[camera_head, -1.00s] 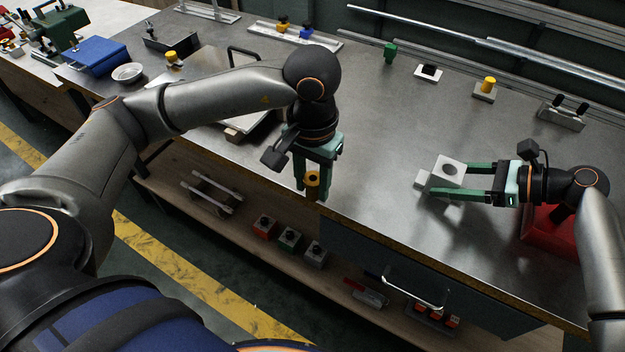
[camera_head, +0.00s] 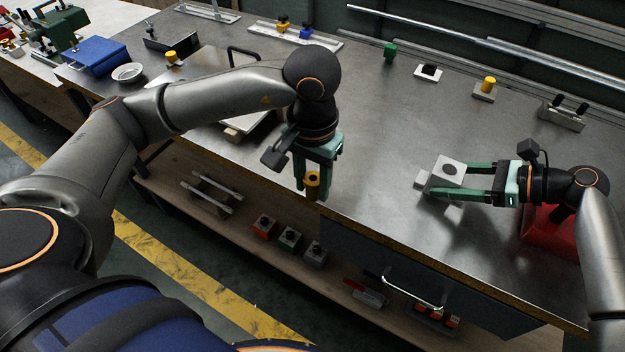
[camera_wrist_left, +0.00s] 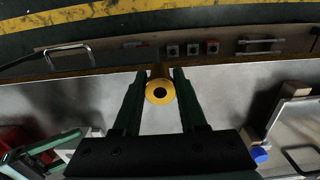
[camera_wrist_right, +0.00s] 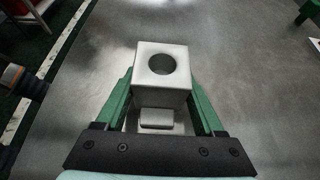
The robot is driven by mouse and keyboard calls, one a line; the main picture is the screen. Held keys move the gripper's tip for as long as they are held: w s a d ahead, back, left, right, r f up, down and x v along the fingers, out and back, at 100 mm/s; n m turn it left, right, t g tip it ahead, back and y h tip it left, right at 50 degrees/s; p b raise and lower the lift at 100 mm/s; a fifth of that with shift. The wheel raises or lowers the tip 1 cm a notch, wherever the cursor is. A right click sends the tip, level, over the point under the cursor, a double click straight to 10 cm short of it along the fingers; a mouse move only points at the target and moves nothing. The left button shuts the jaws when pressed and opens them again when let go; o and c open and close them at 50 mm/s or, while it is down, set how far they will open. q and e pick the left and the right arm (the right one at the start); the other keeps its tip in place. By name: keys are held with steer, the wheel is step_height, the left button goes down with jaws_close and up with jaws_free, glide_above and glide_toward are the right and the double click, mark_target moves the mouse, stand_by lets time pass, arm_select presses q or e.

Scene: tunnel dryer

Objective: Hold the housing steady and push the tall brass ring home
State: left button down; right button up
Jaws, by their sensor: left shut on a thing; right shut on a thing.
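The tall brass ring (camera_head: 312,183) is held by my left gripper (camera_head: 311,180) near the bench's front edge. In the left wrist view the ring (camera_wrist_left: 160,91) shows its flange and dark bore between the two green fingers. The housing (camera_head: 449,171) is a pale grey block with a round hole in its top. My right gripper (camera_head: 462,180) is shut on it from the right. In the right wrist view the housing (camera_wrist_right: 162,68) sits between the fingers, its bore facing up and empty. The ring is well to the left of the housing.
A red bin (camera_head: 549,236) lies under my right wrist. A grey block with a yellow plug (camera_head: 487,88), a white block (camera_head: 428,74) and a green piece (camera_head: 390,52) stand further back. The bench between ring and housing is clear.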

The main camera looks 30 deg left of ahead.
arm_select(q)
steer(key=shift+w, duration=0.1)
stand_by(0.3)
steer(key=w+d+r, duration=0.4)
steer(key=w+d, duration=0.6)
steer(key=w, duration=0.1)
glide_toward(445, 179)
steer(key=w, duration=0.2)
steer(key=shift+w+d+r+m, duration=0.1)
steer(key=shift+w+r+m, duration=0.3)
steer(key=shift+r, duration=0.25)
steer(key=shift+s+f, duration=0.1)
steer(key=shift+f, duration=2.85)
steer(key=shift+f, duration=1.2)
